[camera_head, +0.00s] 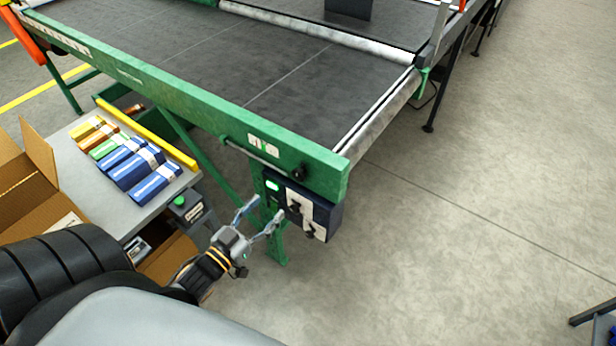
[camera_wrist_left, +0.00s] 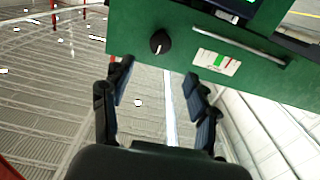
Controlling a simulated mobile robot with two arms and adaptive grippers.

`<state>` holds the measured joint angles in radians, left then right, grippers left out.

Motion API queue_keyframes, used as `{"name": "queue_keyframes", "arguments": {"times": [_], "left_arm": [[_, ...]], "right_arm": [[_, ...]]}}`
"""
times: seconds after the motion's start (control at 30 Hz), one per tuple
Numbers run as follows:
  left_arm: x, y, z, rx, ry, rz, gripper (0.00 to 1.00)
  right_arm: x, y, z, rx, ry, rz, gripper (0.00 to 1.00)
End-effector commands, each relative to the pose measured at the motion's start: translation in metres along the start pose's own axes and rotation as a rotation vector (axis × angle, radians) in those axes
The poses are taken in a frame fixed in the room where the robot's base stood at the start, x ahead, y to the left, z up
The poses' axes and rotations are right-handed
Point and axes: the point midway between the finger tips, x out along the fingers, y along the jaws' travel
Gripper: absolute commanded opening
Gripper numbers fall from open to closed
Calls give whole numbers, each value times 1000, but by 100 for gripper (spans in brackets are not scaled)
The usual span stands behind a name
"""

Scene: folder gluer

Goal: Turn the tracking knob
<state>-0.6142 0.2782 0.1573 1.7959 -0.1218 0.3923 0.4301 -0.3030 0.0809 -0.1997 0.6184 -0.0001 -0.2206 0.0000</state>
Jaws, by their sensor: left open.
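The tracking knob (camera_head: 298,172) is a small black round knob on the green side rail of the conveyor, near its right-hand end. In the left wrist view the knob (camera_wrist_left: 159,41) shows with a white pointer mark, beside a white scale label (camera_wrist_left: 217,62) with green and red marks. My left gripper (camera_head: 264,208) is open and empty, below the rail and apart from the knob. In the left wrist view the open fingers (camera_wrist_left: 158,72) point toward the panel, with the knob just beyond the gap between the tips. My right gripper is not in view.
A dark blue control box (camera_head: 323,214) with black knobs hangs under the rail, close to the fingers. A metal rod (camera_head: 250,155) runs along the rail. Left are a grey table (camera_head: 143,214) with several small cartons and a cardboard box (camera_head: 28,190).

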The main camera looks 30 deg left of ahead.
Motion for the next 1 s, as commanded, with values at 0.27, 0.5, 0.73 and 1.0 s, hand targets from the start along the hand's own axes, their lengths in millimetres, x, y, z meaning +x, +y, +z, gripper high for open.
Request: {"name": "queue_keyframes", "arguments": {"times": [0.27, 0.5, 0.73, 1.0], "left_arm": [[58, 0, -2, 0, 3, 0, 59], [103, 0, -1, 0, 0, -1, 59], [124, 0, 0, -1, -2, -1, 59], [126, 0, 1, -1, -3, -1, 59]], "right_arm": [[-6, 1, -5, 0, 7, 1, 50], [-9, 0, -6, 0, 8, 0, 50], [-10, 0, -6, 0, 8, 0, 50], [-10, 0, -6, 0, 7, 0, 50]]}}
